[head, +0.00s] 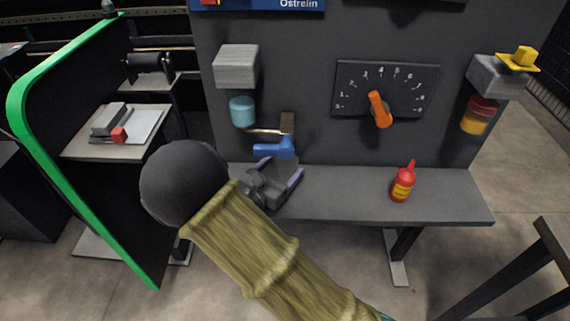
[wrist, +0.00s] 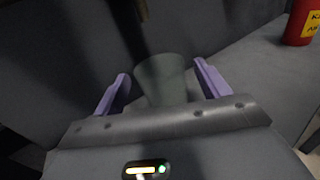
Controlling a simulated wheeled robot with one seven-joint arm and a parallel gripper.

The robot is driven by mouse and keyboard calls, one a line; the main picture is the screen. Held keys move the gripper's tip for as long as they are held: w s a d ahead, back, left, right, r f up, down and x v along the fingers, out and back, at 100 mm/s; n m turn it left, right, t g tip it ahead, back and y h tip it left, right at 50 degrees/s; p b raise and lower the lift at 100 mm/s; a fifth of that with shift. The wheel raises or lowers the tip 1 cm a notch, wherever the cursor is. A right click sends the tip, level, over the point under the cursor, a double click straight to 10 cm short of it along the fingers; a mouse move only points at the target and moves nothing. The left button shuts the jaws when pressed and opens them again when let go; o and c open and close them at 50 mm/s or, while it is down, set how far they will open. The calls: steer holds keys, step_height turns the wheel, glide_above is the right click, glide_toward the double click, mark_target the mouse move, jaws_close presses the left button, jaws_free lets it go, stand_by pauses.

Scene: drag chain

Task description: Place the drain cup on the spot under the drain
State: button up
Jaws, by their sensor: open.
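The drain cup (wrist: 163,78) is a grey-green, slightly see-through cup, wider at its top. In the wrist view it stands between the two purple fingers of my gripper (wrist: 161,72), with a gap on each side. In the head view the cup (head: 287,166) is partly hidden by my gripper (head: 280,168), low over the bench. The gripper is open around the cup. The drain looks to be the brown pipe (head: 287,124) with a blue handle (head: 272,148) on the panel, just above the cup in the picture. The spot under it is hidden.
The grey bench (head: 350,203) runs along the panel. A red bottle (head: 403,183) stands on it to the right, and the bench between is clear. A dial with an orange pointer (head: 379,108) is on the panel. A green-edged partition (head: 75,165) stands at left.

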steer(key=p+v, duration=0.1)
steer(key=v, duration=0.9)
steer(key=shift+s, duration=0.1)
steer(key=shift+d, duration=0.1)
